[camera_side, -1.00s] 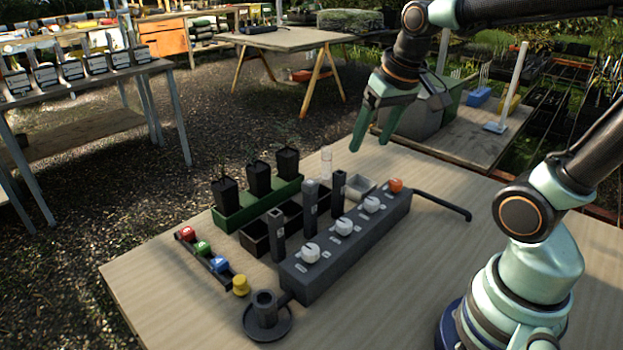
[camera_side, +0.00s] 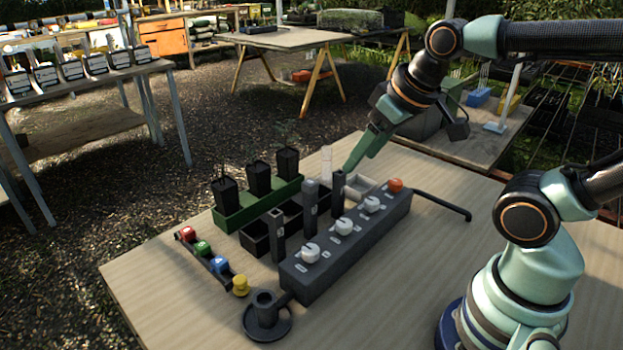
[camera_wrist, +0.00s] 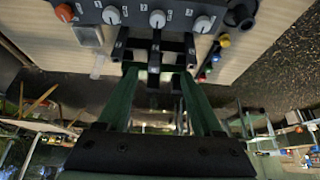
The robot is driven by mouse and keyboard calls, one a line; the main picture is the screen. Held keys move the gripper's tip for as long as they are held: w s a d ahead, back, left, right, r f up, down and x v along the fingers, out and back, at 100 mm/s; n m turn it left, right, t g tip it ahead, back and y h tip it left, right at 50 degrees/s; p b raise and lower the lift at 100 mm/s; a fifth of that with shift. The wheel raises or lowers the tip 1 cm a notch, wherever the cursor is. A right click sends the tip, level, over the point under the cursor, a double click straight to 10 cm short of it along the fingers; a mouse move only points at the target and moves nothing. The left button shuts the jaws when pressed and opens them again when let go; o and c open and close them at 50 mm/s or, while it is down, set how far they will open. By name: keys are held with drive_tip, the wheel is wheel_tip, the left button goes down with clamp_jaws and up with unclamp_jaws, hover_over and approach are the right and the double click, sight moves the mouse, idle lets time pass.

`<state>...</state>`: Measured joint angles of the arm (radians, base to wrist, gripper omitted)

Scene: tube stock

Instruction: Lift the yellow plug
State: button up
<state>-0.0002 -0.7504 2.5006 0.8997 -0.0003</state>
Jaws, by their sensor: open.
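The yellow plug (camera_side: 240,285) sits at the near end of a dark rack, beside the blue plug (camera_side: 219,265), in the side view. It shows small in the wrist view (camera_wrist: 224,41), right of the control box. My gripper (camera_side: 352,168) is above the far end of the dark posts, well to the right of and behind the yellow plug. In the wrist view my gripper (camera_wrist: 160,70) has its two green fingers apart with nothing held between them. The plug's lower part is hard to make out.
The grey control box (camera_side: 345,250) with white knobs and an orange button stands right of the plug. Dark upright posts (camera_side: 278,235) and a green tray (camera_side: 238,218) of black pots stand behind. A dark round holder (camera_side: 282,325) is near the plug.

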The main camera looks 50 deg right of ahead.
drive_tip(key=n+g, duration=0.3)
drive_tip(key=g, duration=0.3)
hover_over(239, 279)
wheel_tip(239, 279, down, 12)
wheel_tip(239, 279, down, 12)
drive_tip(key=shift+f, duration=0.1)
clamp_jaws()
